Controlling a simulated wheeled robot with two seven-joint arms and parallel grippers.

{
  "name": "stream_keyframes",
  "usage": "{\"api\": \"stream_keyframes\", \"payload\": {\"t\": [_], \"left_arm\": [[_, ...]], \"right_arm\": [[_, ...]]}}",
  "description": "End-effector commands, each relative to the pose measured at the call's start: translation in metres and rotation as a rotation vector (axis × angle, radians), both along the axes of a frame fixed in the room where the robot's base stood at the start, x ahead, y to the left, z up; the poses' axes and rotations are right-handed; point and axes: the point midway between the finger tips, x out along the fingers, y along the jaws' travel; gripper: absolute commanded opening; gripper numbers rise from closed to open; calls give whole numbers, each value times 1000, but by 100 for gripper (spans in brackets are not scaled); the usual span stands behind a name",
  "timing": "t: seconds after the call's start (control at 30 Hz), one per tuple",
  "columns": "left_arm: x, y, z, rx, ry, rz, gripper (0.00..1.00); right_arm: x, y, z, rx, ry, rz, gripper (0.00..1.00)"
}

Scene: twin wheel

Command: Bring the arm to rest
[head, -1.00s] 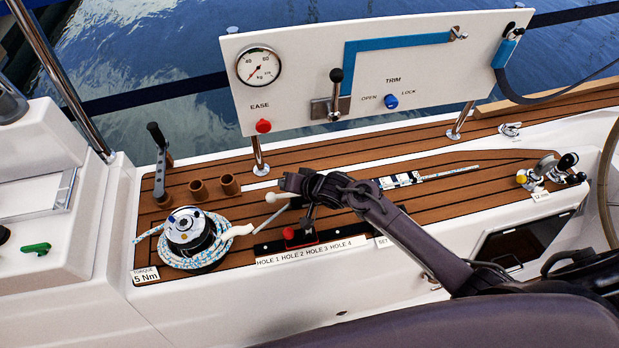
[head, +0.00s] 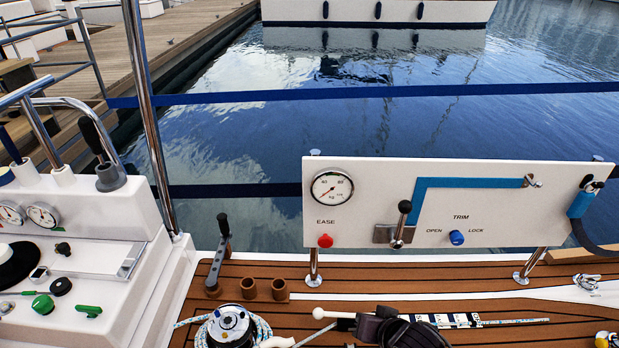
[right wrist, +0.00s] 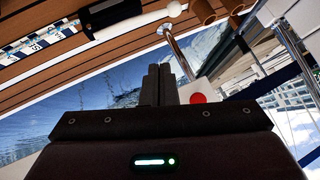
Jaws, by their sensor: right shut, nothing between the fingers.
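My right arm (head: 408,335) shows only as dark wrist parts at the bottom edge of the head view, over the teak deck; the rest of it is below the frame. In the right wrist view, the two dark fingers of my right gripper (right wrist: 158,85) are together, with nothing between them. They are seen against the water and the white panel's edge, beside the red button (right wrist: 198,98). The button also shows under the gauge in the head view (head: 325,241). My left gripper is in neither view now.
The white panel (head: 480,185) with gauge and lever stands on posts behind the deck. A winch (head: 231,325) with coiled rope, wooden cups (head: 248,287) and an upright black handle (head: 221,247) are on the left. A console with levers fills the far left.

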Motion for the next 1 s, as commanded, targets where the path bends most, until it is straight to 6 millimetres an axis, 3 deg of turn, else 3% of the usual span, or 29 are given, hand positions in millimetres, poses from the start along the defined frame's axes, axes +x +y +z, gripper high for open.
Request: {"api": "stream_keyframes", "payload": {"t": [0.03,0.23,0.67,1.0], "left_arm": [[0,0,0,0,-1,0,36],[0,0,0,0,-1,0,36],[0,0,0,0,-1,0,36],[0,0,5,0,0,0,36]], "right_arm": [[-15,-4,9,-71,19,4,0],[-61,-29,30,-280,129,59,0],[-148,-59,64,-428,372,219,0],[-135,-57,-9,-434,412,241,0]]}}
